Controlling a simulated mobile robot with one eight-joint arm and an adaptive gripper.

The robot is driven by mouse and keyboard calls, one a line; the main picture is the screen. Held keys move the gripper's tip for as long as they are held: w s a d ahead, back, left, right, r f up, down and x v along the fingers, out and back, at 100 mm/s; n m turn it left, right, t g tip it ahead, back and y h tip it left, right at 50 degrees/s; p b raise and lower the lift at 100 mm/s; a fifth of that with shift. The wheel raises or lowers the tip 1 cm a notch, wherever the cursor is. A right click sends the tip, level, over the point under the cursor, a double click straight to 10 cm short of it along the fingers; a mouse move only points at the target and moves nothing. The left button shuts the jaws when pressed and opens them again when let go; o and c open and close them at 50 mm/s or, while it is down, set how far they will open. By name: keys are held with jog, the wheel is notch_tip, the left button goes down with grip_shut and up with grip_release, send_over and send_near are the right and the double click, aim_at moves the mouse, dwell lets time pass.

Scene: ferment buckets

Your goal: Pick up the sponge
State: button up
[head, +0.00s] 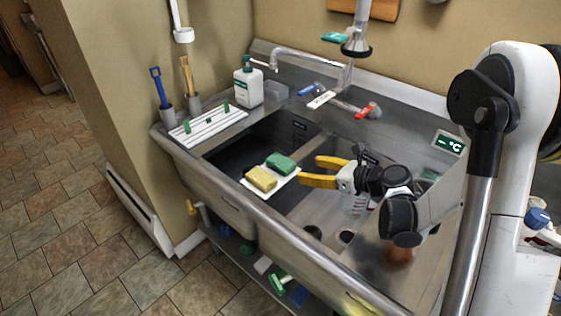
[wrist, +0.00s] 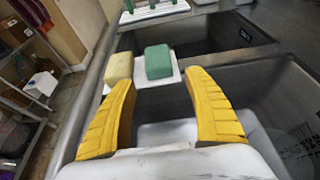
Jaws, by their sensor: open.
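A yellow sponge (head: 261,178) and a green block (head: 280,164), perhaps a scouring pad or second sponge, lie side by side on a small white tray (head: 285,183) on the divider between the sink basins. In the wrist view the yellow sponge (wrist: 119,68) is left of the green block (wrist: 158,61), on the white tray (wrist: 141,83). My gripper (head: 317,172) has yellow fingers and is open and empty. It is right of the tray in the head view, over the near basin. In the wrist view my gripper (wrist: 162,92) points toward the tray, with its fingers apart from both blocks.
The steel sink (head: 225,204) has deep basins and raised rims. A faucet (head: 315,62) with a red lever (head: 367,110) stands behind. A soap bottle (head: 248,84), white drainer (head: 208,124) and brushes are at the far left end. A sprayer (head: 355,42) hangs above.

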aim_at(290, 166)
jog(key=b+x, duration=0.1)
jog(key=x, duration=0.4)
jog(key=shift+a+f, duration=0.1)
jog(key=b+x, duration=0.2)
jog(key=x, duration=0.3)
jog(key=shift+a, duration=0.25)
jog(key=c, duration=0.6)
